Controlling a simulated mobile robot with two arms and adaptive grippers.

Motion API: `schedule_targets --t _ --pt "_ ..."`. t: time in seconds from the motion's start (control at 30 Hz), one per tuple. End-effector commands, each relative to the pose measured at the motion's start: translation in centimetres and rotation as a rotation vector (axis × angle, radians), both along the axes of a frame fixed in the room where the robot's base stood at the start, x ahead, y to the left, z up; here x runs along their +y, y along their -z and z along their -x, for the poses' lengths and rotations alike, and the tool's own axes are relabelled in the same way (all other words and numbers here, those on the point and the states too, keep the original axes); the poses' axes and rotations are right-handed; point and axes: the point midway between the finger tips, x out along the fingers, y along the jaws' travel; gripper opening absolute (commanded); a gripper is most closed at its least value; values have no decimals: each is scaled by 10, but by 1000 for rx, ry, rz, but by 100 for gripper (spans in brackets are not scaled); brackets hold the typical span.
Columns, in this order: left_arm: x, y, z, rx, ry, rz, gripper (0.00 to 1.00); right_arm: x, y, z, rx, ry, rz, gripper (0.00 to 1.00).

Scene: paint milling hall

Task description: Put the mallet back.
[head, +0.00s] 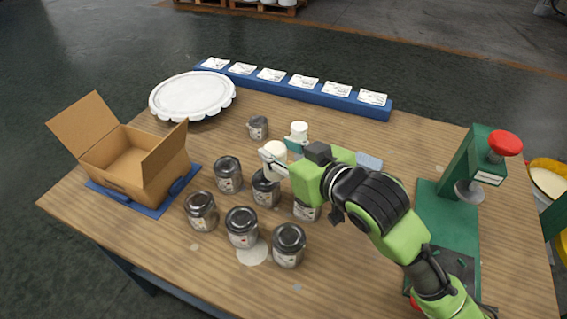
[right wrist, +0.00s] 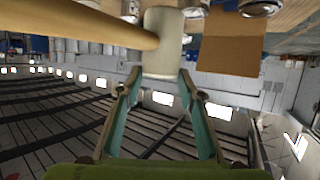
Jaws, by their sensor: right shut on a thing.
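My right gripper (head: 280,160) is over the back of the jar group, shut on the mallet. The mallet's white, cylindrical head (head: 274,150) shows at the fingers. In the right wrist view the mallet head (right wrist: 163,45) is between the tips of the teal fingers (right wrist: 160,76), and its tan handle (right wrist: 80,25) runs off to the left. The handle is not clear in the head view. A second small white piece (head: 299,129) shows just behind the gripper; I cannot tell whether it belongs to the mallet. My left gripper is not in view.
Several dark-lidded jars (head: 242,226) stand below and near the gripper. An open cardboard box (head: 130,165) sits on a blue mat at left. A white scalloped disc (head: 192,95), a blue strip (head: 300,97) with white cards, and a green press (head: 450,205) with a red knob surround the work area.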

Motion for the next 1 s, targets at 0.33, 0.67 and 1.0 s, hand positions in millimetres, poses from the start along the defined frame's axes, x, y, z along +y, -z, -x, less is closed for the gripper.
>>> schedule_targets --t 0.33,0.67,1.0 --pt "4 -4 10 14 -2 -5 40 -14 29 -72 -2 7 2 2" --pt "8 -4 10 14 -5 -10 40 -24 80 -122 -2 5 1 2" --pt "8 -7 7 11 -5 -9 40 -26 108 -135 2 3 0 2"
